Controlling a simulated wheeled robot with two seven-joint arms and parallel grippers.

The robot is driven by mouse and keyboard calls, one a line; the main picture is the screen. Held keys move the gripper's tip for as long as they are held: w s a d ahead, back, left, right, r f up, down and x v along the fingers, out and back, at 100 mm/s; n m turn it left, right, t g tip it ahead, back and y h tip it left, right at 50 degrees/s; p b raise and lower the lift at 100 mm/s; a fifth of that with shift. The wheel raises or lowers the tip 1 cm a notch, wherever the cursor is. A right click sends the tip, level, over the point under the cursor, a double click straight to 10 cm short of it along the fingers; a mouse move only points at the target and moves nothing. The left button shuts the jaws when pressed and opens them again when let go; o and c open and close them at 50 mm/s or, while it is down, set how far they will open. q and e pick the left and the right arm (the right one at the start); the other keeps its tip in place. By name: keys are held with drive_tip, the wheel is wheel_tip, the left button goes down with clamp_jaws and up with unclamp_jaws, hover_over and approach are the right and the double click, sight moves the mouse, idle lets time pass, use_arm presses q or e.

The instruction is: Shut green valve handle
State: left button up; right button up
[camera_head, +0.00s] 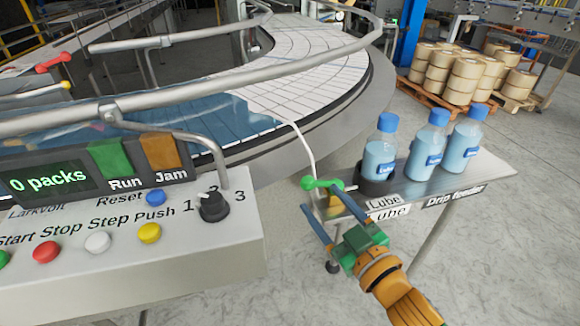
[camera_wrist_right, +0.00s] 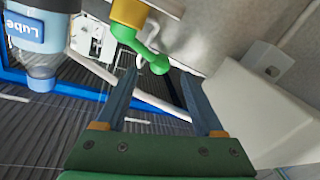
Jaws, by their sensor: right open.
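The green valve handle (camera_head: 322,184) is at the left end of the small drip shelf, beside a yellow valve body (camera_head: 336,201). In the right wrist view the green handle (camera_wrist_right: 140,48) has a rounded knob end that shows just ahead of, and between, the fingertips. My right gripper (camera_head: 319,197) reaches in from the lower right with its blue fingers spread. In its wrist view the right gripper (camera_wrist_right: 158,74) is open, with nothing held between its fingers. I cannot tell whether a finger touches the handle. My left gripper is out of view.
Blue-capped bottles (camera_head: 429,143) stand on the shelf (camera_head: 490,172), one in a dark holder. A control panel (camera_head: 130,275) with buttons and a dial is at lower left. A curved conveyor (camera_head: 300,60) with rails lies behind. A red handle (camera_head: 52,62) is at far left.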

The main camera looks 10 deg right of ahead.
sight(312, 186)
drive_tip(key=x, duration=0.2)
drive_tip(key=p+x, duration=0.1)
drive_tip(key=x, duration=0.1)
drive_tip(key=shift+r, duration=0.25)
drive_tip(key=shift+w+r+p, duration=0.1)
drive_tip(key=shift+w+p, duration=0.15)
drive_tip(key=shift+p, duration=0.05)
drive_tip(key=shift+w, duration=0.4)
drive_tip(key=shift+w+a+f, duration=0.2)
drive_tip(key=shift+w, duration=0.25)
drive_tip(key=shift+w+a+f, duration=0.15)
drive_tip(key=shift+w, duration=0.3)
drive_tip(key=shift+s, duration=0.2)
drive_tip(key=shift+c, duration=0.9)
drive_tip(key=shift+d+r, duration=0.1)
drive_tip(key=c, duration=0.3)
drive_tip(key=shift+s, duration=0.1)
clamp_jaws()
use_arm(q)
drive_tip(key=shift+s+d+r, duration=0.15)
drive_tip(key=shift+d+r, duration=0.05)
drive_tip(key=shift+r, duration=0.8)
use_arm(e)
drive_tip(key=shift+f, duration=0.3)
